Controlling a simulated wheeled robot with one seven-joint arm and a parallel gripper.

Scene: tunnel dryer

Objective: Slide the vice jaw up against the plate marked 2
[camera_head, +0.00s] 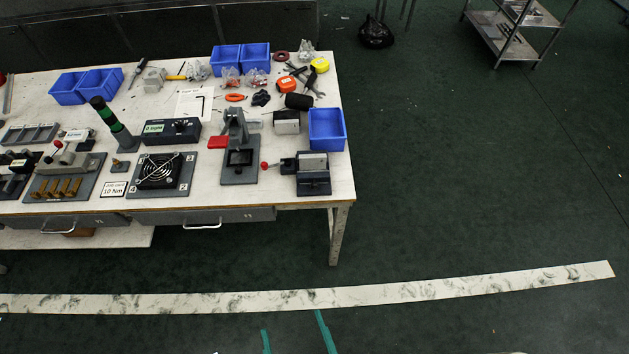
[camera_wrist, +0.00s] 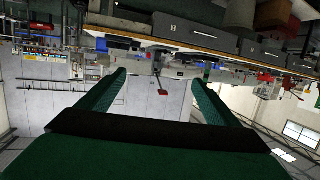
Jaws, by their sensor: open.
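The small dark grey vice (camera_head: 313,184) sits at the front right corner of the workbench. A lighter jaw or block (camera_head: 313,164) shows at its back, and a rod with a red ball handle (camera_head: 264,165) sticks out to its left. I cannot read a plate marked 2 at the vice. The fan plate (camera_head: 161,175) further left carries small numbers at its corners. My gripper (camera_wrist: 158,79) is open and empty in the wrist view, its green fingers wide apart. In the head view, two teal fingers show at the bottom edge, in front of the bench and well away from the vice.
The workbench (camera_head: 345,190) is crowded. A blue bin (camera_head: 327,130) stands just behind the vice, and a clamp fixture (camera_head: 239,160) with a red part stands left of it.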

